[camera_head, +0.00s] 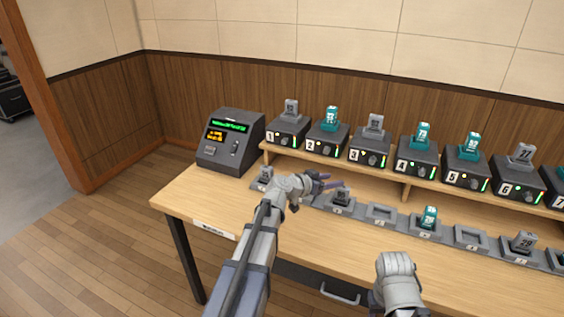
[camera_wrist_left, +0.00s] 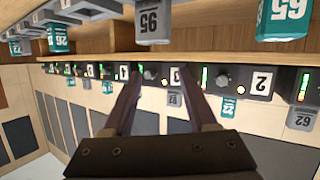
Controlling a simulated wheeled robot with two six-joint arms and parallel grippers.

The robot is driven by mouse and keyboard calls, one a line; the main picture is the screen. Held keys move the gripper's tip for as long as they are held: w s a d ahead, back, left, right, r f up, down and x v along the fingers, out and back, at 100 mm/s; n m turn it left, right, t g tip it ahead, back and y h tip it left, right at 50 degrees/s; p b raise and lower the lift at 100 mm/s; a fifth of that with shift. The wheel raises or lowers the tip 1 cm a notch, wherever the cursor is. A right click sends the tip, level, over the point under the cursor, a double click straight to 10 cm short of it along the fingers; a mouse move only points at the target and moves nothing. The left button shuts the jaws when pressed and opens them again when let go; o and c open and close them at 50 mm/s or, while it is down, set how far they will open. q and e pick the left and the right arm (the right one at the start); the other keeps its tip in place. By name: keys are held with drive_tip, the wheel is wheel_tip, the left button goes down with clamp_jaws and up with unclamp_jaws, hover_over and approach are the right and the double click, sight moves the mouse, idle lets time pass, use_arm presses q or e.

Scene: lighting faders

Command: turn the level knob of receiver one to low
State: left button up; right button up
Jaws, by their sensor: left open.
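Receiver one (camera_head: 287,133) is the leftmost dark box on the raised shelf. Its front has a "1" label, a small knob (camera_head: 282,143) and lit indicators; the knob's setting is too small to read. In the left wrist view, which is upside down, only the end of receiver one with its green light bar (camera_wrist_left: 304,86) shows at the right edge. My left gripper (camera_head: 333,182) is open and empty, in front of and below the shelf, to the right of receiver one. In the wrist view its fingers (camera_wrist_left: 160,85) stand apart before receivers three and four.
More receivers, such as receiver two (camera_head: 327,139), line the shelf (camera_head: 385,171), with packs on top. A row of grey holders (camera_head: 381,214) runs along the table below. A console (camera_head: 230,142) stands left of receiver one. Part of my right arm is above the table front.

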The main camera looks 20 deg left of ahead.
use_arm(q)
drive_tip(key=w+a+n+t+y+b, duration=0.3)
drive_tip(key=w+a+t+y, duration=0.1)
drive_tip(key=a, duration=1)
drive_tip(key=n+t+y, duration=0.1)
drive_tip(key=n+y, duration=0.1)
drive_tip(key=y, duration=0.1)
approach(283, 143)
drive_tip(key=shift+w+b, duration=0.4)
drive_tip(key=shift+w, duration=3.9)
use_arm(e)
wheel_tip(283, 143, down, 6)
drive_tip(key=shift+r, duration=0.25)
use_arm(q)
drive_tip(key=shift+c, duration=0.2)
clamp_jaws()
